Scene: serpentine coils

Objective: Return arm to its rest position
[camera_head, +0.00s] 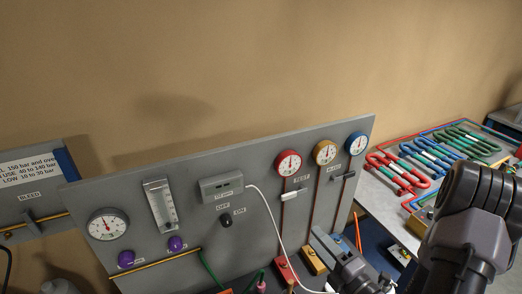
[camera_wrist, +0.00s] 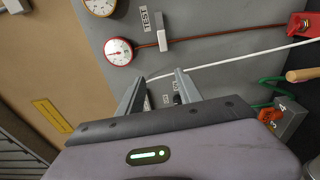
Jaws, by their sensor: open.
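My gripper (camera_wrist: 157,88) shows in the wrist view with its two grey fingers apart and nothing between them. It points at the grey panel (camera_wrist: 220,60), near the red-rimmed gauge (camera_wrist: 119,51) and the white slider handle (camera_wrist: 161,32). In the head view my gripper (camera_head: 325,242) is low at the right, in front of the panel's lower right part. My dark arm rises at the right edge of that view. Part of the gripper is cut off by the bottom edge.
The panel (camera_head: 185,232) carries gauges, purple knobs and a switch box (camera_head: 221,186). A white cable (camera_head: 273,228) hangs from the box close to my gripper. Coloured coils (camera_head: 398,170) lie on the bench at right. The wall above the panel is clear.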

